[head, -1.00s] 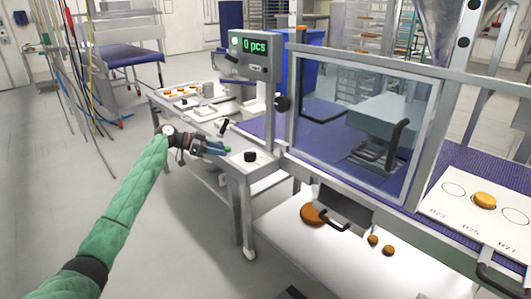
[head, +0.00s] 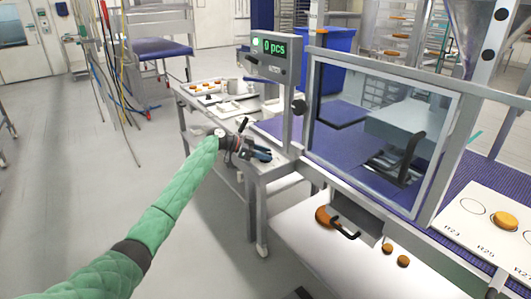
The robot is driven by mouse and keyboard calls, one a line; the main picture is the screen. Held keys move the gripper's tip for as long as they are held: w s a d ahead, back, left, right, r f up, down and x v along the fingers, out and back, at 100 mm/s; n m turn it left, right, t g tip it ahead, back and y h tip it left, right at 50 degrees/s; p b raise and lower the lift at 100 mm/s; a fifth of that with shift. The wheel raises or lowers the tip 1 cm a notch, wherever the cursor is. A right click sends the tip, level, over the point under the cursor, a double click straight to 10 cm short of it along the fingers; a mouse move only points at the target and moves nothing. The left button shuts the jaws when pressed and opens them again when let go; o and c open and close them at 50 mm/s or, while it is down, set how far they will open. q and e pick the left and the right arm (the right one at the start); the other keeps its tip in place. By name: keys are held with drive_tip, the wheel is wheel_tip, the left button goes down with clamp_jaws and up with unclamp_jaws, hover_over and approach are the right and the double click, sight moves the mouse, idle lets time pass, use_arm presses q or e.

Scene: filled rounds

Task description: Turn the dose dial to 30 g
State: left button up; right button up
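My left gripper (head: 266,155) is at the small metal ledge (head: 282,168) below the display post. Its dark blue fingers are where a short black knob stands, and they mostly hide that knob. The fingers are too small and overlapped to tell whether they are open or shut on it. Another round black knob (head: 298,107) is on the side of the post, apart from the gripper. The display (head: 273,57) above reads "0 pcs" in green. I see no dose mark in grams. My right gripper is not in view.
A clear guard window (head: 375,125) in a metal frame stands right of the post. A side table with trays (head: 212,90) is behind the gripper. Orange-brown rounds (head: 403,261) lie on the white surface below. The floor at left is free.

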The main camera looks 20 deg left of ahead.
use_arm(q)
drive_tip(key=shift+d, duration=0.15)
clamp_jaws()
